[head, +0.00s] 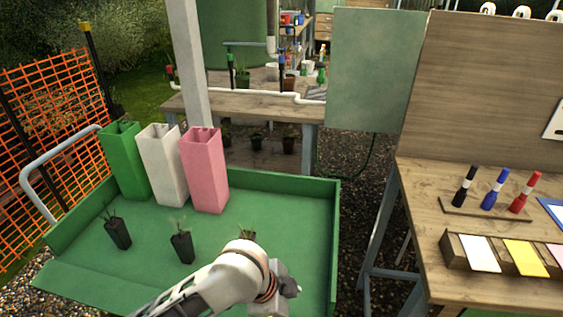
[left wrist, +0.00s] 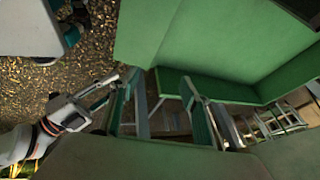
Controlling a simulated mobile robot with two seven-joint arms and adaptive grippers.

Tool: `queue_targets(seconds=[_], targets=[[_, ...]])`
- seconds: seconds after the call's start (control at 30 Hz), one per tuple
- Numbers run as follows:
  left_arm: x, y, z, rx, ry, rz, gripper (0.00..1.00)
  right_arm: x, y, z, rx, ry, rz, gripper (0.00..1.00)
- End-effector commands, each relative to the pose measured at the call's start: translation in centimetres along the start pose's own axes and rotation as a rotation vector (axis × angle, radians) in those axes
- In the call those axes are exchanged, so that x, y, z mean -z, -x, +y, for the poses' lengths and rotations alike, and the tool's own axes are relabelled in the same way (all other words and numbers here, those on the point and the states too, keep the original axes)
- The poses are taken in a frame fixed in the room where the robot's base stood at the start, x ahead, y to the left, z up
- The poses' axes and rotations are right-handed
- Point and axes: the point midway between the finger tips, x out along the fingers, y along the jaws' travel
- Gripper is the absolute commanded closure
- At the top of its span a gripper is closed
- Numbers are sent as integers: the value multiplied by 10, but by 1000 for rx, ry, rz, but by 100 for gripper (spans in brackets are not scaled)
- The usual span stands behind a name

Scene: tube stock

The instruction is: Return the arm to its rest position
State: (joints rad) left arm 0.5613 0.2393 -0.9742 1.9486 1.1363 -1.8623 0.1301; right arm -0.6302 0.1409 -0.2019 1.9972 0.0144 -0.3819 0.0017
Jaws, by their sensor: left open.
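My left gripper (head: 288,287) is over the front right part of the green cart in the head view, its fingers poorly visible there. In the left wrist view its two fingers (left wrist: 160,105) stand apart with nothing between them. Green cart walls (left wrist: 225,45) fill much of that view. An arm that looks like my right one, with its gripper (left wrist: 98,92), shows at the left of the wrist view; its fingers are too unclear to judge. It is not in the head view.
The green cart (head: 285,205) holds green (head: 122,160), white (head: 162,165) and pink (head: 205,170) square tubes, and small black seedling pots (head: 118,233). One pot's plant (head: 246,233) is close behind my left arm. A wooden bench (head: 430,200) with markers and colored cards stands right.

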Motion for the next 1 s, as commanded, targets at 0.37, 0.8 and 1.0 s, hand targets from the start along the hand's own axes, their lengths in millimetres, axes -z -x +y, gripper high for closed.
queue_targets(seconds=[0.37, 0.8, 1.0], targets=[[-87, 24, 4, 276, 393, 21, 53, -11, 4, -7, 10, -4, -19, 70], [-298, 104, 77, 575, 711, -368, 53, -3, 2, -4, 6, -2, -6, 70], [-357, 148, 115, 647, 745, -540, 53, -1, 1, -2, 3, -2, -2, 70]])
